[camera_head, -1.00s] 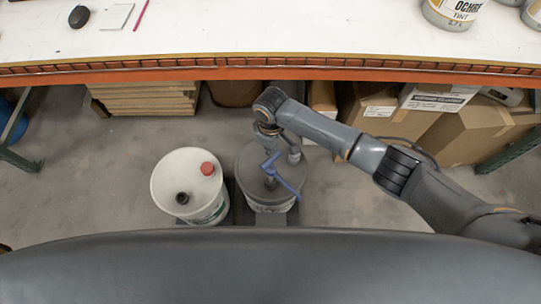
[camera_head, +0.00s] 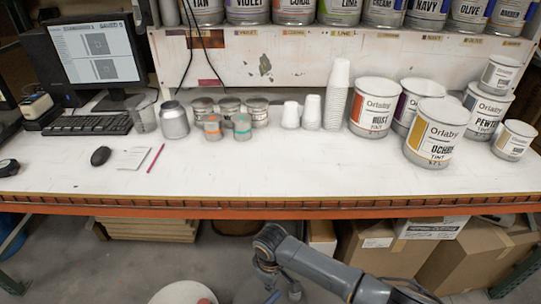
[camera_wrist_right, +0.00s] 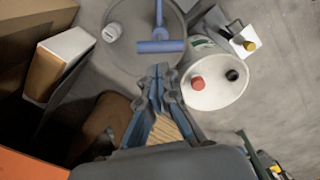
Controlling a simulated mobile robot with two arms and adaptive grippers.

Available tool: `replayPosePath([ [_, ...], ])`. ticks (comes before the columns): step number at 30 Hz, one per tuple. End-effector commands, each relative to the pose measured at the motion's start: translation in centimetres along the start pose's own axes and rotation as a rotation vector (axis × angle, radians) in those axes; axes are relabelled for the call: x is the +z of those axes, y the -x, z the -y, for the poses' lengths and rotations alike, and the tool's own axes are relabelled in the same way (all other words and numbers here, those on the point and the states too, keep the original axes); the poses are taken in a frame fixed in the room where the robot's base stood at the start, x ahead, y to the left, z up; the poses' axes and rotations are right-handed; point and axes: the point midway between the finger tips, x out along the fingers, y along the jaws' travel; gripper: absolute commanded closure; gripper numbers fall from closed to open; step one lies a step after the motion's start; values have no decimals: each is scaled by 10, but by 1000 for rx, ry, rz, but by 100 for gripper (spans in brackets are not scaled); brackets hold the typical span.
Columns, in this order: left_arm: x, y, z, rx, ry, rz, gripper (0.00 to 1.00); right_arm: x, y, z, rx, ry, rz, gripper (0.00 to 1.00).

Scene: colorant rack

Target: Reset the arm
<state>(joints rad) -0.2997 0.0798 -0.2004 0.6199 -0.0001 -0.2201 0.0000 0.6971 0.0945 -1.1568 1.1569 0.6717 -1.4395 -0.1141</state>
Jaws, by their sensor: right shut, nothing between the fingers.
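My right arm comes in from the lower right in the head view, in front of the bench. My right gripper (camera_wrist_right: 160,78) is shut and empty in the wrist view, pointing down over the floor area. Just beyond its fingertips is a blue T-shaped handle (camera_wrist_right: 160,46) on a grey bucket lid (camera_wrist_right: 133,58); the fingers are not around it. A white bucket (camera_wrist_right: 208,96) with a red cap and a black cap stands beside it. In the head view the white bucket (camera_head: 182,293) is cut by the bottom edge. My left gripper is not in view.
The white bench top (camera_head: 270,178) has an orange front edge (camera_head: 250,212) above my right wrist. Paint cans, including an ochre can (camera_head: 433,133), stand at the right. A monitor (camera_head: 100,53) and mouse (camera_head: 100,156) are at the left. Boxes (camera_head: 450,262) fill space underneath.

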Motion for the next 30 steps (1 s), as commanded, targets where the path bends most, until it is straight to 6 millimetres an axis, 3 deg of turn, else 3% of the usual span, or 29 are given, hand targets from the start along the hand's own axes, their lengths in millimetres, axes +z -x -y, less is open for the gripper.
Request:
replayPosePath([
  [4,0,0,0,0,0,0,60,-1,-1,14,-22,0,-20,100],
  [10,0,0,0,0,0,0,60,0,9,84,-129,-66,-173,100],
  [13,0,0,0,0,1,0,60,17,24,104,-159,-169,-264,100],
  [17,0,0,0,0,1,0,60,60,44,106,-145,-351,-340,100],
  [21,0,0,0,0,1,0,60,118,59,96,-83,-526,-362,100],
  [30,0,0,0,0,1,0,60,216,84,83,53,-747,-327,100],
])
